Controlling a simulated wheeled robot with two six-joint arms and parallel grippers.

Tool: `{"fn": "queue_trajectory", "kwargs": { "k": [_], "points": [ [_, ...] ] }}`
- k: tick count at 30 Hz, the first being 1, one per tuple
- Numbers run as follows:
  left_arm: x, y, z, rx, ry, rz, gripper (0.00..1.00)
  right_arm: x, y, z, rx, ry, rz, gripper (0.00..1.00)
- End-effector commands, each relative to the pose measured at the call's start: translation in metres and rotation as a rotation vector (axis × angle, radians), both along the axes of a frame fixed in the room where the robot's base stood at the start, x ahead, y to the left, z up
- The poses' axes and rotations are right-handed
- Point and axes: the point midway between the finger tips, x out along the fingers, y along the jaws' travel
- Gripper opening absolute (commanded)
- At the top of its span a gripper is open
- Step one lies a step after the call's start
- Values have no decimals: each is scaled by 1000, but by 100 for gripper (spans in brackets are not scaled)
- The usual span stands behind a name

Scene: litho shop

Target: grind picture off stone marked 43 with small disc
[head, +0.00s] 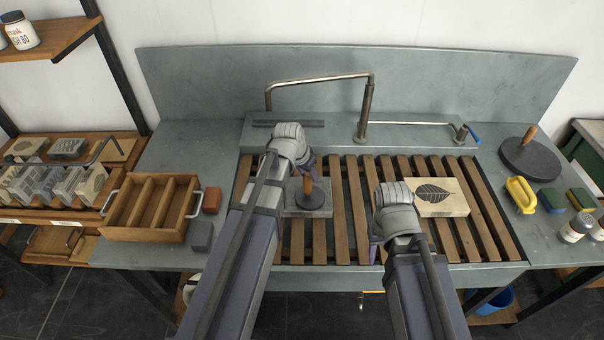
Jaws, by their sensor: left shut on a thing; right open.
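A small dark disc (309,201) with an upright wooden handle rests on a grey stone (324,211) on the slatted rack. My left gripper (307,176) is shut on the disc's handle, and my arm hides the stone's left part. A pale stone (455,204) with a dark leaf picture (434,193) lies on the rack to the right. My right gripper (377,243) is open at this stone's left side; its fingers are mostly hidden by my wrist. I cannot read a number 43 on either stone.
A larger disc (530,160) stands at the right, near a yellow-handled tool (521,195), sponges (552,201) and jars (577,228). A bent tap pipe (366,105) rises behind the rack. A divided wooden tray (150,236) and stones (66,183) are at left.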

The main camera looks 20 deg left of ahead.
Motion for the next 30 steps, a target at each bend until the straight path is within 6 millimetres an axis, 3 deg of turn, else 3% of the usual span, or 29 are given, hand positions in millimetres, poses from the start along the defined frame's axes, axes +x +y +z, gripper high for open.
{"fn": "queue_trajectory", "kwargs": {
  "k": [30],
  "points": [
    [12,-40,2,-1,-1,0,0,0,0,2,0,0,0,48]
  ]
}}
